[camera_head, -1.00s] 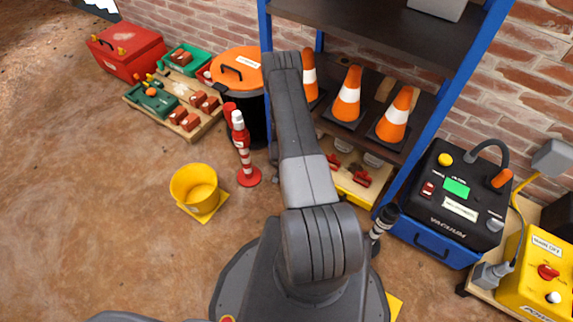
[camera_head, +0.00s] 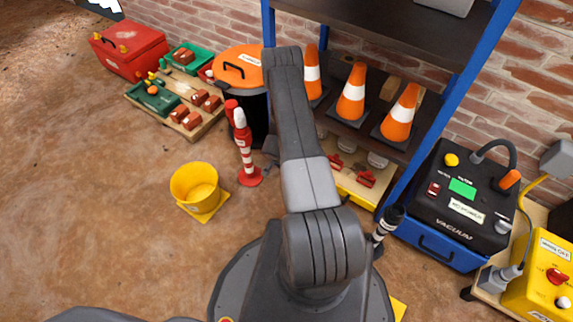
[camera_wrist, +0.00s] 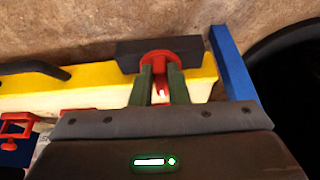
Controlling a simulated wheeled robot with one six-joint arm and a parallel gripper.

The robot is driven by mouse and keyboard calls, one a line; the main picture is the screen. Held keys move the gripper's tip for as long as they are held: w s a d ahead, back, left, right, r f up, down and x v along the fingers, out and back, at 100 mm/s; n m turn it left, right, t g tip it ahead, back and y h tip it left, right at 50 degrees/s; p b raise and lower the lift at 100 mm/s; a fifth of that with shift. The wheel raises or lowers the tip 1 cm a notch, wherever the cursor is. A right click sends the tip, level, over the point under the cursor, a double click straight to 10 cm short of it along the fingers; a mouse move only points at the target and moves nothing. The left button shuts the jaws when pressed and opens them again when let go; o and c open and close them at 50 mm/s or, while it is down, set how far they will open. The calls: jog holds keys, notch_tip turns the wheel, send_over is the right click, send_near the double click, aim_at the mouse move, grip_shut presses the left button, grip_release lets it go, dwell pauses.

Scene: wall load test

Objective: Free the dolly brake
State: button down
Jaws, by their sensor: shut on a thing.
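The yellow dolly (camera_head: 357,191) stands low under the shelf, with red clamp-like parts (camera_head: 366,178) on it in the head view. In the wrist view its yellow edge (camera_wrist: 95,75) runs across the picture. A red round part with a stem (camera_wrist: 160,62), seemingly the brake, sits at a dark block (camera_wrist: 130,52) on the dolly's edge. My gripper (camera_wrist: 161,85) has its two dark green fingers on either side of the red stem and is shut on it. In the head view my arm hides the gripper and that end of the dolly.
Blue shelf posts (camera_head: 445,108) and a blue bar (camera_wrist: 232,62) stand close by. Traffic cones (camera_head: 351,95) are on the lower shelf. The vacuum (camera_head: 450,205) is at right, an orange-lidded bin (camera_head: 238,66) behind left.

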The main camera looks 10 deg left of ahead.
jog(key=shift+w, duration=0.1)
jog(key=c, duration=1.7)
grip_release()
jog(key=shift+r, duration=0.1)
jog(key=p+v, duration=0.4)
jog(key=v, duration=0.9)
jog(key=shift+s+r, duration=0.25)
jog(key=shift+r, duration=0.1)
jog(key=shift+f, duration=0.1)
jog(key=b+x, duration=0.4)
jog(key=x, duration=1)
